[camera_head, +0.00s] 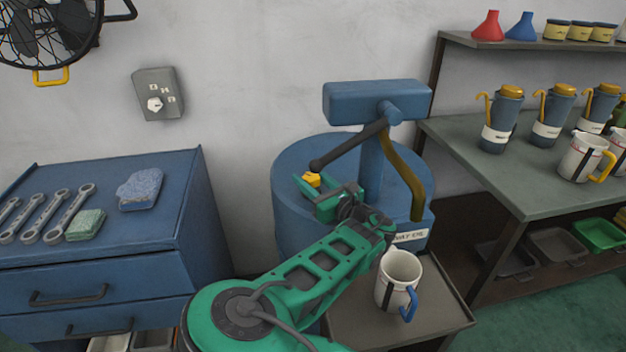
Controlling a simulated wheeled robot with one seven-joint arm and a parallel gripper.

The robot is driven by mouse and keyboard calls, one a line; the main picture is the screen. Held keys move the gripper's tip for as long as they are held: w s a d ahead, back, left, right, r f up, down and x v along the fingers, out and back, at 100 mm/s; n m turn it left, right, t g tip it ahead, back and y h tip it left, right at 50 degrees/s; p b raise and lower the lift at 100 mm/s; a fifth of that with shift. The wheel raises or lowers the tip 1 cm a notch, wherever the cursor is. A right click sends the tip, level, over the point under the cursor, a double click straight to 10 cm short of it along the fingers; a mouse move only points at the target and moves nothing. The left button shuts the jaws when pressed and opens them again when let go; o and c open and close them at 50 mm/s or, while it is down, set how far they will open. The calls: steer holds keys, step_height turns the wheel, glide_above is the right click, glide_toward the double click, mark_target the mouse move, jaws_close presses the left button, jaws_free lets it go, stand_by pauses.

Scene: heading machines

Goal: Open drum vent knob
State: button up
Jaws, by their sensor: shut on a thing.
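The blue drum (292,222) stands in the middle against the wall, with a blue pump head (355,103), a dark lever and a hose on it. The small yellow vent knob (312,179) is on the drum's top, left of the pump column. My gripper (311,185) is at the knob at the end of my green arm, with its fingers around it. The jaws are shut on the knob. Part of the knob and the contact are hidden by the fingers.
A white mug (398,281) with a blue handle stands on a small stand (445,318) below the drum's label. A blue cabinet (105,240) with wrenches is at left. A workbench (480,160) with oil cans is at right. The pump lever (345,147) extends above my gripper.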

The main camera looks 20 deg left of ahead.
steer(key=shift+w+d+n+g+y, duration=0.25)
steer(key=shift+n+g+y, duration=0.15)
steer(key=shift+n+g, duration=0.15)
steer(key=shift+c, duration=0.2)
steer(key=o, duration=1.1)
steer(key=shift+c, duration=0.2)
steer(key=shift+a, duration=0.1)
steer(key=shift+s+g, duration=0.1)
steer(key=shift+g, duration=0.15)
steer(key=shift+s, duration=0.1)
steer(key=v, duration=1)
steer(key=shift+d+f, duration=0.15)
steer(key=shift+d, duration=0.25)
